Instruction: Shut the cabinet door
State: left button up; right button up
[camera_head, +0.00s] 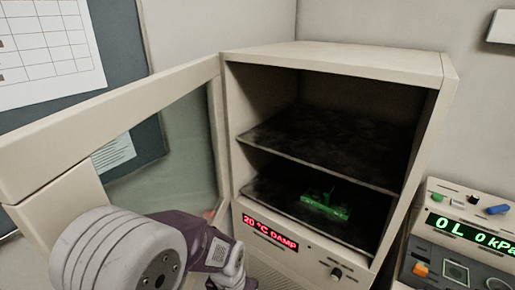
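The cabinet (345,57) is a cream box with a dark inside. Its door (108,121) stands wide open, swung out to the left, a cream frame around a clear pane (175,150). The door's hinge side meets the cabinet's left front edge. My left arm crosses the lower left in front of the door's lower part and hides some of it. I cannot tell whether the arm touches the door. No fingers of my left gripper show. My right gripper is not in view.
A shelf (330,145) divides the cabinet; a green object (325,206) lies below it. A red display (270,232) and a knob (336,274) sit on the cabinet's front. A pressure device (462,235) stands close at the right. A board (125,60) hangs behind the door.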

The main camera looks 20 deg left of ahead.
aim_at(49, 178)
jog(key=k+j+z, duration=0.2)
jog(key=k, duration=0.3)
jog(key=k+j+z, duration=0.15)
jog(key=k+j, duration=0.2)
jog(key=k, duration=0.15)
jog(key=j+u, duration=0.15)
jog(key=j, duration=0.45)
jog(key=i+j+u, duration=0.15)
jog(key=j, duration=0.45)
